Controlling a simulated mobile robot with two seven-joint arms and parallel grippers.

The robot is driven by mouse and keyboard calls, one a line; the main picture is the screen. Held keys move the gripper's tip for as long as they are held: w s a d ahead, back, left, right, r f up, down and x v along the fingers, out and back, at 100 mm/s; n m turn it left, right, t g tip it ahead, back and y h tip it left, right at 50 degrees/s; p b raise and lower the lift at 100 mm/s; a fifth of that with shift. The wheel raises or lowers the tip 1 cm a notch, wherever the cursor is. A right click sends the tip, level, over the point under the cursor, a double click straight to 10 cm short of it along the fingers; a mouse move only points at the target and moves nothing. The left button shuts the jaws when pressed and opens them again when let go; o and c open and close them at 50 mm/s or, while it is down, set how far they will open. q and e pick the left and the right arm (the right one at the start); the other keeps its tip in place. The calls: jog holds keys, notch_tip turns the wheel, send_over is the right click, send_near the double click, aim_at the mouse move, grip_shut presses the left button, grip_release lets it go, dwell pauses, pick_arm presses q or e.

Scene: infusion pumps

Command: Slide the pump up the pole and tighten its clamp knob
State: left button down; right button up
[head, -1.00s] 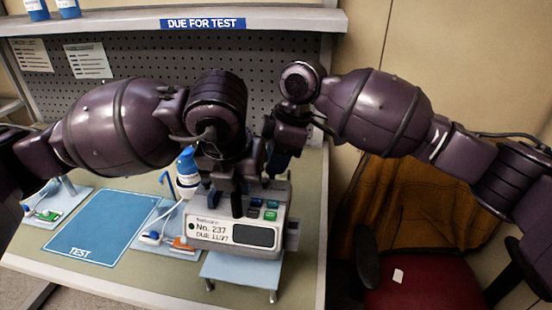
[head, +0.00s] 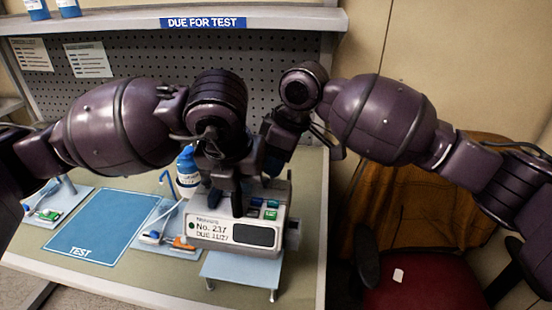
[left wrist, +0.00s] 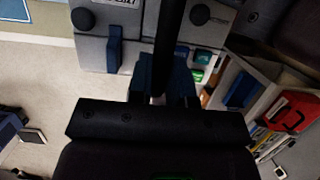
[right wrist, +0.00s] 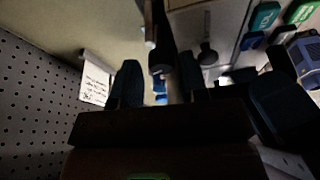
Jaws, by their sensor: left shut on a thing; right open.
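The pump (head: 207,238), a grey box with a dark screen and a label reading No. 237, is upright at the bench's front edge, above a pale blue stand. My left gripper (head: 236,190) is over its top and shut on a dark bar, seemingly the pump's handle; the bar runs between the fingers in the left wrist view (left wrist: 168,38). My right gripper (head: 274,165) is open behind the pump. In the right wrist view its fingers (right wrist: 160,88) stand either side of a dark rod with a round end (right wrist: 160,62), perhaps the clamp knob. The arms hide most of the pole.
A blue TEST mat (head: 100,225) lies left of the pump, with small devices on blue pads (head: 160,236) beside it. A blue-and-white bottle (head: 186,170) stands close behind the pump. A pegboard (head: 140,90) backs the bench; a red chair (head: 425,285) is at right.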

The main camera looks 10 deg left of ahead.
pick_arm(q)
jog(key=shift+r, duration=0.1)
pick_arm(e)
jog(key=shift+r, duration=0.1)
jog(key=shift+r, duration=2.95)
pick_arm(q)
jog(key=c, duration=1)
grip_release()
pick_arm(e)
jog(key=shift+f, duration=0.2)
pick_arm(q)
jog(key=v, duration=1)
jog(key=shift+s+r, duration=0.2)
jog(key=shift+r, duration=0.1)
